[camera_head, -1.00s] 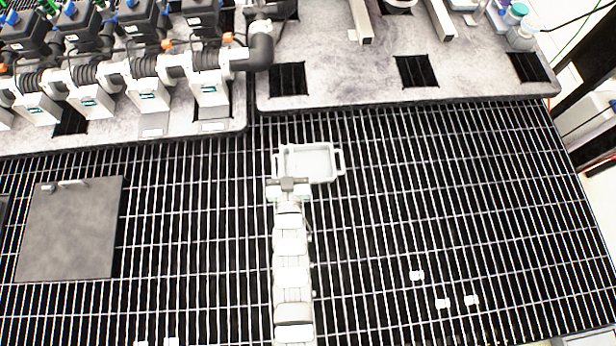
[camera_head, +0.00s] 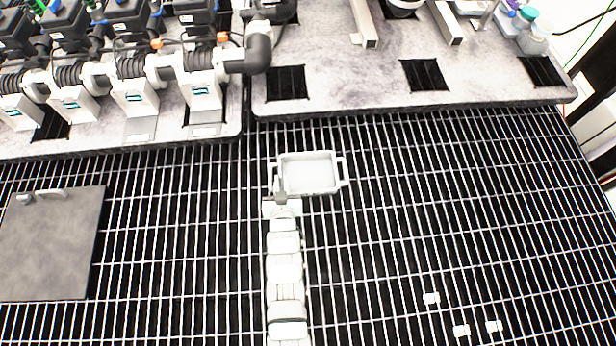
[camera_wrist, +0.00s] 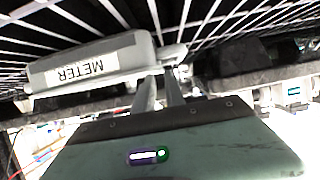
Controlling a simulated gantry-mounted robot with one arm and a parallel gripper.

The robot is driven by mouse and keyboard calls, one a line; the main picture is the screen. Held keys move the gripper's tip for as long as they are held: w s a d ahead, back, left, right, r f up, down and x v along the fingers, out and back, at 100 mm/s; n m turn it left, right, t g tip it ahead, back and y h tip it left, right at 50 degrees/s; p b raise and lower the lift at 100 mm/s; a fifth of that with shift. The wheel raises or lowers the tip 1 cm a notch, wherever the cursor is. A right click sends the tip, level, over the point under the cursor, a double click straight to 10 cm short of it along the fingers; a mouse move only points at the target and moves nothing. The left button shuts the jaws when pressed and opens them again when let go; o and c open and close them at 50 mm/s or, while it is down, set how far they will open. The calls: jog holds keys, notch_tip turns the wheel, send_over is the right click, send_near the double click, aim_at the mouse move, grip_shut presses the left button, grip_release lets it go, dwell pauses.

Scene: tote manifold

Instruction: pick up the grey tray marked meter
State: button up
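The grey tray (camera_head: 309,189) is a shallow open box with a loop handle at each side. It sits over the dark grating near the middle of the head view. In the wrist view its wall (camera_wrist: 126,62) carries a white METER label, which appears upside down. My gripper (camera_head: 279,186) is at the tray's left handle. In the wrist view my two finger bars (camera_wrist: 161,88) reach to the handle with a narrow gap between them. I cannot tell whether they are closed on the handle or only around it, nor whether the tray is off the grating.
A grey bench (camera_head: 350,98) with square openings lies just behind the tray. A row of valves and pipes (camera_head: 135,85) stands at the back left. A dark flat panel (camera_head: 50,250) lies at left. Small white pieces (camera_head: 461,330) lie at lower right. The grating right of the tray is clear.

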jog(key=shift+w+f, duration=0.25)
jog(key=shift+f, duration=0.15)
jog(key=b+x, duration=0.2)
jog(key=x, duration=0.1)
jog(key=shift+w+a+f, duration=0.1)
jog(key=shift+f, duration=0.3)
jog(key=shift+w, duration=0.45)
jog(key=shift+s, duration=0.1)
jog(key=shift+c, duration=0.2)
grip_shut()
